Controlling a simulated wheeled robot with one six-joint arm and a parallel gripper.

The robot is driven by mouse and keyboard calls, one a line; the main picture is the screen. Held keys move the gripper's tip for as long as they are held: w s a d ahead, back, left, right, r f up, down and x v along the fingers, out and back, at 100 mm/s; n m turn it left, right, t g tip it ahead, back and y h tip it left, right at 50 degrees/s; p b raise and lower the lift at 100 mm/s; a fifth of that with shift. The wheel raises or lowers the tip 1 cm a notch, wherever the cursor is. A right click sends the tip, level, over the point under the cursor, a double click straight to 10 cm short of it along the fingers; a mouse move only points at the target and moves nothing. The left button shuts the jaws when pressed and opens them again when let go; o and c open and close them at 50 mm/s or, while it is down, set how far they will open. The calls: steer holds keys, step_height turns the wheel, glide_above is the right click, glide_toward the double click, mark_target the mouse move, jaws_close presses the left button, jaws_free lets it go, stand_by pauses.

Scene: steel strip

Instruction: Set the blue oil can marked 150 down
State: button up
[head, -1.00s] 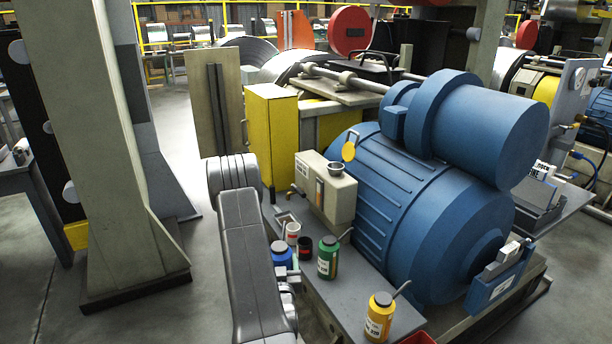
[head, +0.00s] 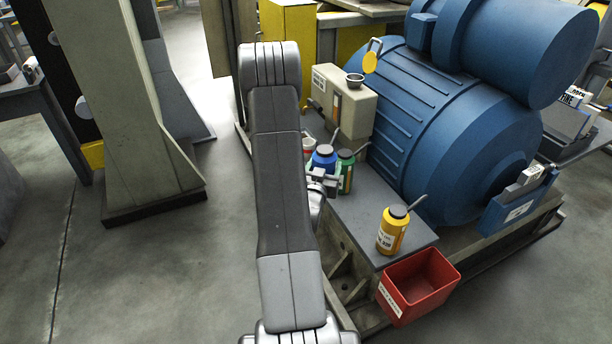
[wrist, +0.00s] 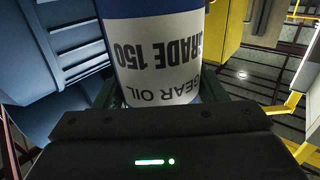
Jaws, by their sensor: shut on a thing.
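The blue oil can (head: 323,158) stands upright in my gripper (head: 318,176), beside the grey bench top (head: 365,207). In the wrist view the can (wrist: 155,50) fills the upper middle. Its white label reads GRADE 150 and GEAR OIL, upside down in the picture. The gripper jaws close on it from both sides. I cannot tell whether its base touches the bench. A green can (head: 347,172) stands just right of it, partly hidden behind it. My arm hides part of the bench's left side.
A yellow can (head: 391,232) stands at the bench's front, with bare bench between it and the green can. A red bin (head: 420,287) sits at the front edge. A large blue motor borders the bench right.

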steer(key=s+d+m+g+h+b, duration=0.2)
steer(key=d+m+g+h+b, duration=0.2)
steer(key=d, duration=0.9)
steer(key=shift+d+f+m+h+b, duration=0.15)
steer(key=shift+f+m+h+b, duration=0.4)
steer(key=shift+h+b, duration=1.6)
steer(key=shift+r+y+b, duration=0.1)
steer(key=shift+y+b, duration=0.45)
steer(key=shift+b, duration=0.15)
step_height(320, 180, down, 8)
steer(key=b, duration=0.8)
steer(key=shift+f, duration=0.25)
steer(key=o, duration=1.5)
steer(key=shift+s, duration=0.1)
steer(key=v, duration=1.3)
steer(key=shift+s+a+r+p, duration=0.25)
steer(key=shift+a+p, duration=0.1)
steer(key=shift+a, duration=0.05)
